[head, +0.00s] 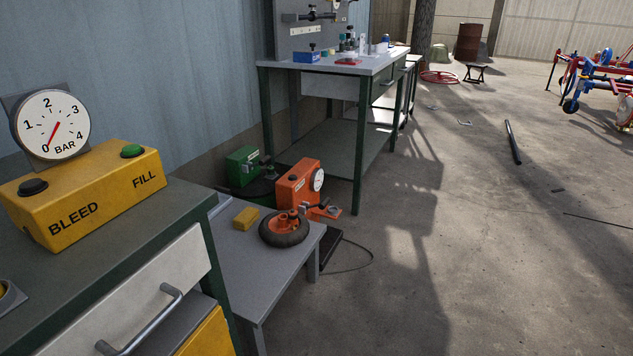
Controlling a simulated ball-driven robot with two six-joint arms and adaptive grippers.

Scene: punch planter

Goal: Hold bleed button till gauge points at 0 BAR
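The yellow control box (95,200) sits on the dark green bench top at the left. Its black button (33,187) is above the word BLEED, and its green button (131,151) is above the word FILL. The round white gauge (68,112) stands behind the box, marked 0 to 4 BAR. Its red needle points down and left, at or very close to the 0. Nothing touches either button. Neither of my grippers is in view.
A low grey table (240,262) in the middle holds an orange wheel with a black tyre (284,230) and a yellow block (246,217). A taller workbench (340,68) stands behind. Concrete floor (480,260) is mostly open at right.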

